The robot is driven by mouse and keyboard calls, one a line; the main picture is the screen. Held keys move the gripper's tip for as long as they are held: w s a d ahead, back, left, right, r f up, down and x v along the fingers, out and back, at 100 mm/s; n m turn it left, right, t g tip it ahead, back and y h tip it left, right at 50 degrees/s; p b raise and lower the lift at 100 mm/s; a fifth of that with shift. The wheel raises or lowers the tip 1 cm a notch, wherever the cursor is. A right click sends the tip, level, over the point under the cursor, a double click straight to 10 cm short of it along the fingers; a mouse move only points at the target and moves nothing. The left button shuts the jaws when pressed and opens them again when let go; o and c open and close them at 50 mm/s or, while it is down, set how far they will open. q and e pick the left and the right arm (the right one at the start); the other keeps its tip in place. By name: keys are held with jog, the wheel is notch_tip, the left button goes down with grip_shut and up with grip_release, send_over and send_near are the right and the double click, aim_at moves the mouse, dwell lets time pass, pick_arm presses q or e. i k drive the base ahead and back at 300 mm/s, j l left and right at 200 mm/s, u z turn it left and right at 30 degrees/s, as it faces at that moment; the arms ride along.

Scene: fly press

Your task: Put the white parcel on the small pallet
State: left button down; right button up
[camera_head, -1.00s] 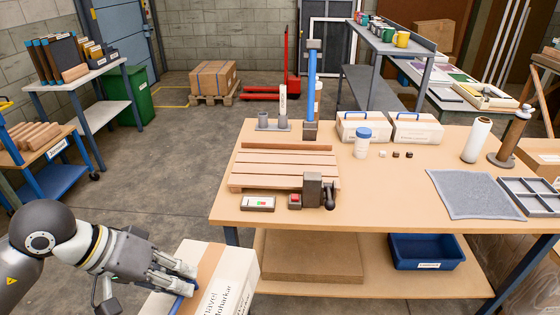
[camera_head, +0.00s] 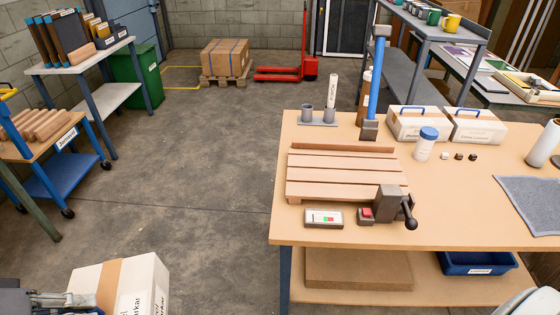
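The white parcel (camera_head: 150,284), a box with a brown tape band and black lettering, is at the lower left, cut off by the bottom edge. My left gripper (camera_head: 68,300) is at its left side, partly out of frame, and appears shut on it; the contact is mostly hidden. A small slatted wooden pallet (camera_head: 345,175) lies on the workbench, right of and beyond the parcel. Its slats are bare. My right gripper is not in view.
On the workbench (camera_head: 460,220), a switch box (camera_head: 324,218) and a dark clamp-like device (camera_head: 390,203) stand at the pallet's front edge. Grey cups (camera_head: 318,117) and a blue post (camera_head: 376,80) stand behind it. Open floor lies left of the bench. A carton (camera_head: 225,58) sits on a floor pallet.

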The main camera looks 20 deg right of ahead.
aim_at(365, 172)
jog(key=i+j+u, duration=0.2)
jog(key=u, duration=0.15)
jog(key=i+j+u, duration=0.1)
jog(key=i+u, duration=0.25)
jog(key=i+j+u, duration=0.1)
jog(key=i+u, duration=0.2)
jog(key=i+z, duration=0.3)
jog(key=i+j+z, duration=0.3)
jog(key=i, duration=0.15)
jog(key=i+z, duration=0.15)
jog(key=z, duration=0.25)
jog(key=i+z, duration=0.2)
jog(key=z, duration=0.25)
jog(key=i+z, duration=0.15)
jog(key=z, duration=0.25)
jog(key=i+z, duration=0.15)
jog(key=z, duration=0.3)
jog(key=i+j+z, duration=0.1)
jog(key=z, duration=0.3)
jog(key=i+j+z, duration=0.15)
jog(key=z, duration=0.3)
jog(key=i+j+z, duration=0.1)
jog(key=z, duration=0.3)
jog(key=i+j+z, duration=0.2)
jog(key=z, duration=0.25)
jog(key=i+j+z, duration=0.1)
jog(key=j+z, duration=0.15)
jog(key=z, duration=0.15)
jog(key=i+z, duration=0.45)
jog(key=l, duration=0.25)
